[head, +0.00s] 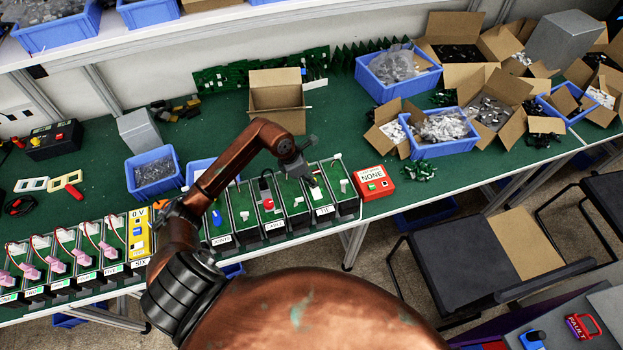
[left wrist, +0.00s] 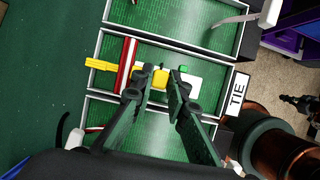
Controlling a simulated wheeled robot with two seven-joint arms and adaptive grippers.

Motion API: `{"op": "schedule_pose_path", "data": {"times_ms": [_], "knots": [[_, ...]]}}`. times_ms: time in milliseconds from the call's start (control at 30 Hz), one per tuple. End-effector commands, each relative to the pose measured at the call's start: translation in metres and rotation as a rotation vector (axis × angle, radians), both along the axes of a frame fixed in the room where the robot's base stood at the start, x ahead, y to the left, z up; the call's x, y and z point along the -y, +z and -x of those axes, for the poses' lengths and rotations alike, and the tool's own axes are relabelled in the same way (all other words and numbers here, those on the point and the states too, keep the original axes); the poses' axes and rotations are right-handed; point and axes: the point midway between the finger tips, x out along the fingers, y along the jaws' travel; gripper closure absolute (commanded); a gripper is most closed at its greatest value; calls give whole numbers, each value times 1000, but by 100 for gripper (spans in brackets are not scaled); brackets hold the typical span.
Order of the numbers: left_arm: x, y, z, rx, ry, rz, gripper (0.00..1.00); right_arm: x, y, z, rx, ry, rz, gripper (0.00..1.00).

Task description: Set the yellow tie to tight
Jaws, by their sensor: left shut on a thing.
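The yellow tie (left wrist: 101,65) lies in a green tray labelled TIE (left wrist: 238,92), its strip passing by a red and white bundle (left wrist: 128,62) in the left wrist view. My left gripper (left wrist: 168,76) is shut on a yellow part in line with that strip, beside a small green piece and a white block. In the head view my left gripper (head: 301,168) reaches down over the TIE tray (head: 325,210); the fingers hide most of the tie there. How tight the tie is cannot be told. My right gripper is not in view.
Neighbouring trays stand left and right in a row; one holds a red knob (head: 268,203). A red box (head: 373,183) reading NONE is just right of the TIE tray. An open cardboard box (head: 277,97) stands behind. The table's front edge is close.

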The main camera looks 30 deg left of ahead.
Motion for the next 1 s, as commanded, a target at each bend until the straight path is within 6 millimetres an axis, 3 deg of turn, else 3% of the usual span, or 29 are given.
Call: {"op": "schedule_pose_path", "data": {"times_ms": [233, 467, 733, 767, 1000], "knots": [[2, 0, 2, 1, -1, -1, 100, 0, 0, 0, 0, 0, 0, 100], [22, 0, 19, 1, -1, -1, 100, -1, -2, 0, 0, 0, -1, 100], [24, 0, 20, -1, -1, 3, 100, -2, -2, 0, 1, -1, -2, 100], [24, 0, 20, -1, -1, 3, 84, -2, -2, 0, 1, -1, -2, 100], [24, 0, 20, -1, -1, 1, 68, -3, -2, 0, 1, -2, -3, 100]]}}
